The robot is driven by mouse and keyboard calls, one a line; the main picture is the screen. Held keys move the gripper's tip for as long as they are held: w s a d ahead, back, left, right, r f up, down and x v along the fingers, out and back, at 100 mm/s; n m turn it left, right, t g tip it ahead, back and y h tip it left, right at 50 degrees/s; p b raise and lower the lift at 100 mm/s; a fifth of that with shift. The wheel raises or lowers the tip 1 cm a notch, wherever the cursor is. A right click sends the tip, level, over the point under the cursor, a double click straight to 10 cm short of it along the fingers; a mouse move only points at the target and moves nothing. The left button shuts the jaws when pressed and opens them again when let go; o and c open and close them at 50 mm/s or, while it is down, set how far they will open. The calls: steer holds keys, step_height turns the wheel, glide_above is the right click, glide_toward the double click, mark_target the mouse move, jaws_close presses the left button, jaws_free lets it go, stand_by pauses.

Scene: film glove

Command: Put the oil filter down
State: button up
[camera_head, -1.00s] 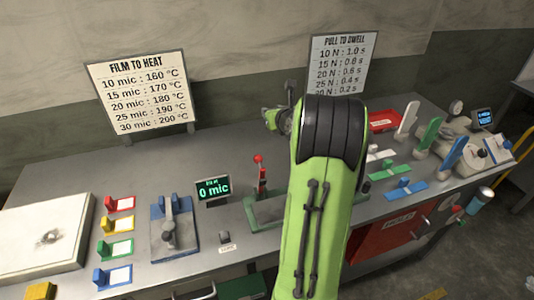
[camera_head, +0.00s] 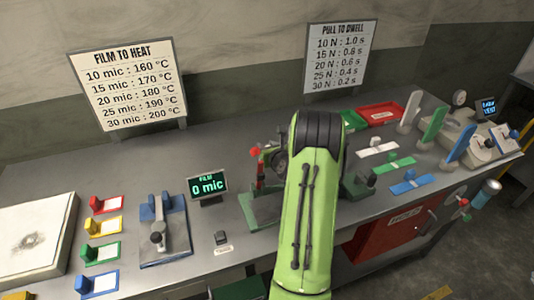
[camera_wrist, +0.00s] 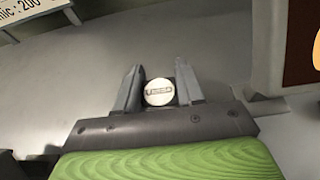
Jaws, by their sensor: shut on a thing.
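In the wrist view, my gripper (camera_wrist: 158,80) is shut on a round thing with a pale cap, taken as the oil filter (camera_wrist: 159,92). Dark lettering on the cap is too small to read. The filter sits between the two grey fingers, and only its top shows. Grey bench surface lies around it; whether its base touches the bench cannot be told. In the head view, my green arm hides the gripper and the filter.
The bench (camera_head: 110,180) carries a film display (camera_head: 208,187) reading 0 mic, a blue clamp fixture (camera_head: 163,225), a green-based press with a red knob (camera_head: 256,168), and a red tray (camera_head: 380,113) behind right. Coloured cards lie left; upright coloured plates stand right.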

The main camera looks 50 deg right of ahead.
steer(key=shift+f, duration=0.85)
steer(key=shift+r, duration=0.1)
steer(key=o, duration=1.1)
steer(key=shift+c, duration=0.2)
